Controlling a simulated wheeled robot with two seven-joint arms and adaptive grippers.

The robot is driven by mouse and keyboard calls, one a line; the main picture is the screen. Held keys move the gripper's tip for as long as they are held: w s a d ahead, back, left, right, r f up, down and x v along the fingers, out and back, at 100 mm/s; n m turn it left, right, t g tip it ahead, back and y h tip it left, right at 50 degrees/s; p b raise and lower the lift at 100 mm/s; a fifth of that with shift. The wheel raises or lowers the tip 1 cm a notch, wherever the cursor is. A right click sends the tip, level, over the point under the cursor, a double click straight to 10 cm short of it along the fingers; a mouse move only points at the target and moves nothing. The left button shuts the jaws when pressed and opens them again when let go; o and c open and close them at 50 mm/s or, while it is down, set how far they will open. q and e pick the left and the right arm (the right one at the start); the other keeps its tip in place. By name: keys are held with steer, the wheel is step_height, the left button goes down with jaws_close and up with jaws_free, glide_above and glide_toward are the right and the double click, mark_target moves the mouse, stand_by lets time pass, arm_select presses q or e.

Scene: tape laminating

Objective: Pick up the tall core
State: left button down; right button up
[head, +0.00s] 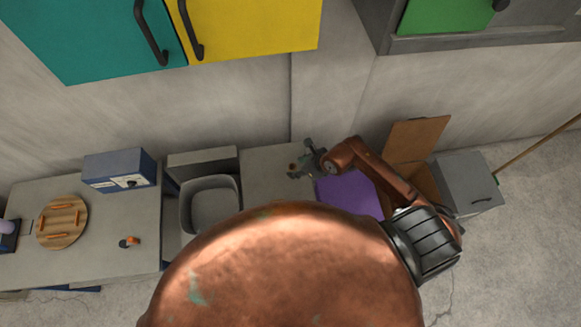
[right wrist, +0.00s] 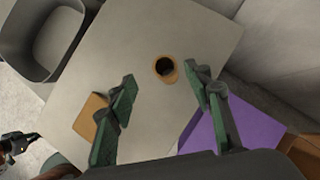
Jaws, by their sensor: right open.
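The tall core is a tan cardboard tube (right wrist: 165,68) with a dark hole in its top. It stands on the grey table (right wrist: 190,35) in the right wrist view. In the head view a small brown spot beside the gripper appears to be the core (head: 293,167). My right gripper (head: 304,160) is open and empty over the table. In the right wrist view its two green fingers (right wrist: 166,98) are spread, with the core beyond the tips, between their lines and not touched. A dark shape at that view's left edge may be my left gripper (right wrist: 15,145); its jaws are unclear.
A flat tan piece (right wrist: 90,115) lies left of the fingers. A purple surface (head: 348,195) and an open cardboard box (head: 416,140) are at the right. The table around the core is clear.

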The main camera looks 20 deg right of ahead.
mark_target(293, 167)
steer(key=shift+w+f, duration=0.1)
steer(key=shift+f, duration=0.25)
steer(key=shift+w+a+f, duration=0.1)
steer(key=shift+w+f, duration=0.1)
steer(key=shift+f, duration=0.05)
steer(key=shift+w+a+f+p, duration=0.1)
steer(key=shift+w+f+p, duration=0.65)
steer(key=shift+f, duration=0.25)
steer(key=shift+x, duration=0.9)
steer(key=shift+f, duration=0.1)
steer(key=c, duration=0.6)
arm_select(q)
steer(key=shift+s+r, duration=0.2)
steer(key=shift+r, duration=0.55)
arm_select(e)
steer(key=c, duration=0.4)
